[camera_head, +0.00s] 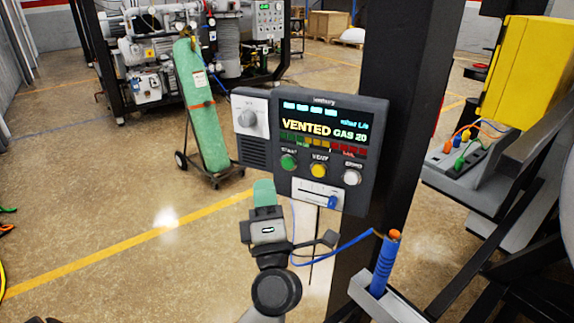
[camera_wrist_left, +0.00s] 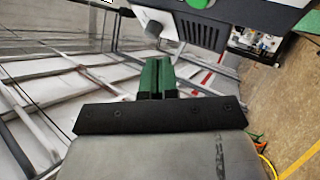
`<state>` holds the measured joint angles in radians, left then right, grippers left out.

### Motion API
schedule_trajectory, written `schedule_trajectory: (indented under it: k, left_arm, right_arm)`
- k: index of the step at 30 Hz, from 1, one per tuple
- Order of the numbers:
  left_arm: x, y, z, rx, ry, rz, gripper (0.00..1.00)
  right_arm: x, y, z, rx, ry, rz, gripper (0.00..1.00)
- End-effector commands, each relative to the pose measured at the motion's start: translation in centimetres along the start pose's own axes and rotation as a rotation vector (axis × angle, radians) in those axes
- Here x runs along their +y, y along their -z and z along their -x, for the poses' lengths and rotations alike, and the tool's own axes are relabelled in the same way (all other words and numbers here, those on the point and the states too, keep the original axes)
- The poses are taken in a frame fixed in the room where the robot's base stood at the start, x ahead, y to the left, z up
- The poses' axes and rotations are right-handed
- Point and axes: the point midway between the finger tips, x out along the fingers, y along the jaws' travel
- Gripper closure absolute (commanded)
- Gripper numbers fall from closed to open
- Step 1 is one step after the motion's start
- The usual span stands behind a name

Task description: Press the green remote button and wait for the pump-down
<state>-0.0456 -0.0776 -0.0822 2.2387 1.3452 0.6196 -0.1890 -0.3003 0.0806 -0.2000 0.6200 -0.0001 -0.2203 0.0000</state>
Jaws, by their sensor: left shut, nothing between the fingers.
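The control box (camera_head: 352,107) is mounted on a dark post. Its screen (camera_head: 325,128) reads "VENTED GAS 20". The green button (camera_head: 288,161) is at the left of a row with a yellow button (camera_head: 319,170) and a white button (camera_head: 352,177). My left gripper (camera_head: 264,190) is shut and empty, its green fingers pointing up, below and left of the green button in the head view. In the left wrist view the closed fingers (camera_wrist_left: 157,76) show apart from a green round button (camera_wrist_left: 197,3) at the top edge. My right gripper is not in view.
A slider with a blue knob (camera_head: 332,202) sits below the buttons, and a grey dial (camera_head: 249,119) is at the box's left. A blue-handled tool (camera_head: 380,265) stands in a holder at lower right. A green cylinder on a cart (camera_head: 203,105) and pump equipment are behind. Open floor lies left.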

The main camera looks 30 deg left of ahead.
Motion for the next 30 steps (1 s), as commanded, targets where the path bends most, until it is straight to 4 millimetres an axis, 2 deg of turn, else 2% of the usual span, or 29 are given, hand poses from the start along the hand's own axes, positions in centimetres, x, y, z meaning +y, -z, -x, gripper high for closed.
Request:
schedule_trajectory:
  k: [6, 12, 30]
  left_arm:
    - [-1.4, -1.5, -2.1, 0.0, -0.002, -0.001, 1.0]
    - [-2.3, -2.3, -3.2, 0.0, -0.001, -0.001, 1.0]
    - [-2.5, -2.5, -3.4, 0.0, -0.001, -0.001, 1.0]
  right_arm:
    - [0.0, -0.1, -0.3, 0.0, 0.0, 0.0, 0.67]
    - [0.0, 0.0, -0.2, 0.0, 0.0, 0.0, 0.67]
    - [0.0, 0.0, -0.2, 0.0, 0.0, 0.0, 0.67]
